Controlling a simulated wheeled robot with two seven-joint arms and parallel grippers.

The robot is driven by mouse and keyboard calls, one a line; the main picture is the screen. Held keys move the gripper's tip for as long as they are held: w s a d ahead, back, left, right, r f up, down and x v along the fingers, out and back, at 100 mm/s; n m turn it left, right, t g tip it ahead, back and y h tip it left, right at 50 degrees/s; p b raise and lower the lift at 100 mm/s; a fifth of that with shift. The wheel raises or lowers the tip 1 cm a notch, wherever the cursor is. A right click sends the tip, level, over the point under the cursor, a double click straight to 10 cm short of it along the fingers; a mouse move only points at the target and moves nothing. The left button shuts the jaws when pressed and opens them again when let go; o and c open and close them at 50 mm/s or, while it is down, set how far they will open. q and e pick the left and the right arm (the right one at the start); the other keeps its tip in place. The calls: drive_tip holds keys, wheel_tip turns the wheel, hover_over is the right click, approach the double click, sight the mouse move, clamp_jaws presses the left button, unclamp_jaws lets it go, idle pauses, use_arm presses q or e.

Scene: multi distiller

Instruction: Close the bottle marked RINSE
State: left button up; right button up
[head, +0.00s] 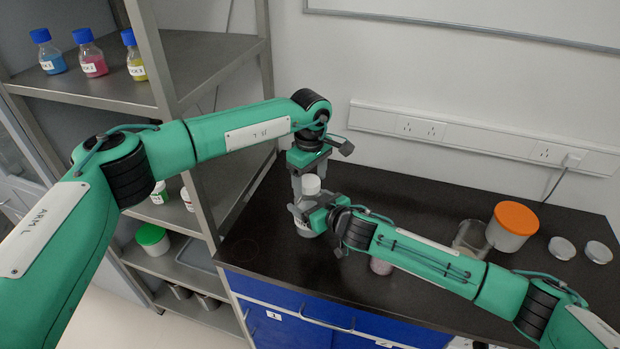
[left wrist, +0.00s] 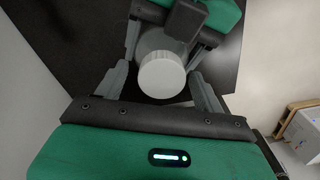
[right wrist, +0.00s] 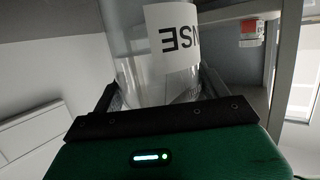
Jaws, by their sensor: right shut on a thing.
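The bottle marked RINSE is clear, with a white label (right wrist: 175,45) that reads upside down in the right wrist view. In the head view its lower part (head: 305,229) shows beneath my right gripper (head: 312,210), which is shut around its body. A white cap (head: 311,184) sits at the top of the bottle; I cannot tell how tightly it is seated. My left gripper (head: 310,181) points down from above, its fingers on either side of the cap. In the left wrist view the cap (left wrist: 162,76) lies between the spread fingers, with small gaps beside it.
On the black bench (head: 270,255), a container with an orange lid (head: 513,222), a clear beaker (head: 470,238) and two round pale lids (head: 562,248) stand at right. A metal shelf (head: 90,88) with several small bottles stands at left. The wall is close behind.

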use_arm(q)
wheel_tip(320, 180, up, 12)
idle(0.7)
use_arm(e)
drive_tip(key=o, duration=1.9)
drive_tip(key=shift+d, duration=0.1)
drive_tip(key=shift+s+d, duration=0.3)
drive_tip(key=shift+s, duration=0.1)
use_arm(q)
drive_tip(key=shift+f+b, duration=1.2)
drive_tip(key=shift+f, duration=0.1)
use_arm(e)
drive_tip(key=shift+r+v, duration=0.2)
drive_tip(key=shift+v, duration=6.2)
